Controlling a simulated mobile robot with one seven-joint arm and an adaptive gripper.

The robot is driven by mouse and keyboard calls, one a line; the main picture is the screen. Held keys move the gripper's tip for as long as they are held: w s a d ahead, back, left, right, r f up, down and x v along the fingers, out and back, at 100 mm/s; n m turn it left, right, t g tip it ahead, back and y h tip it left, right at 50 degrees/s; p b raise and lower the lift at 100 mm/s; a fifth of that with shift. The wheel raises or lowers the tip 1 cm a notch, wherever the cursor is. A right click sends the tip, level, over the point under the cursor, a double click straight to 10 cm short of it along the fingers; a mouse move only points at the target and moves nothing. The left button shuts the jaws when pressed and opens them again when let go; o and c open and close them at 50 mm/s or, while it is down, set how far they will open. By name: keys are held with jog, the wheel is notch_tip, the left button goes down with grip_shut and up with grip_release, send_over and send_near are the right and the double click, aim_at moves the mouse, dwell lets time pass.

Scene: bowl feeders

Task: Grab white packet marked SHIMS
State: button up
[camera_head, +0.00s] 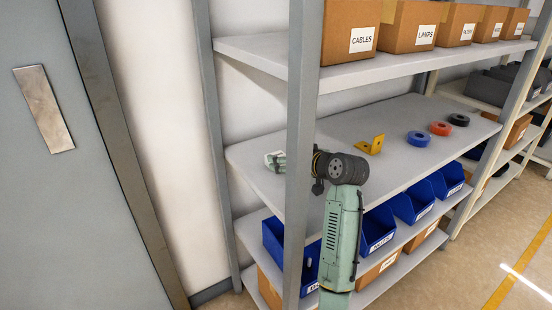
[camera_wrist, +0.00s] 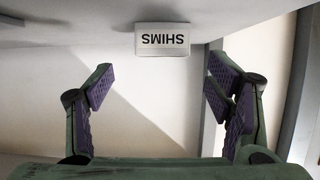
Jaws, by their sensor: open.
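The white packet marked SHIMS (camera_wrist: 162,40) shows in the wrist view at top centre, with its black lettering upside down. It rests against the grey shelf surface (camera_wrist: 90,32), which fills the top of that view. My gripper (camera_wrist: 160,84) is open and empty, its purple-padded fingers spread wide. The packet lies beyond the fingertips, roughly centred between them across the picture, and touches neither. In the head view my arm reaches over the middle shelf, and a small pale green and white shape (camera_head: 274,160) shows left of the post; I cannot tell packet from fingers there.
A grey upright post (camera_head: 301,130) stands in front of my wrist. A yellow bracket (camera_head: 371,145) and blue, red and black rings (camera_head: 419,138) lie to the right on the middle shelf. Labelled boxes (camera_head: 350,32) stand above, blue bins (camera_head: 412,202) below.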

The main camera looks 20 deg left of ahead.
jog(key=p+x, duration=0.2)
jog(key=x, duration=0.2)
jog(key=shift+a, duration=0.3)
jog(key=shift+w+a+f+p, duration=0.25)
jog(key=shift+p, duration=0.05)
jog(key=c, duration=1.4)
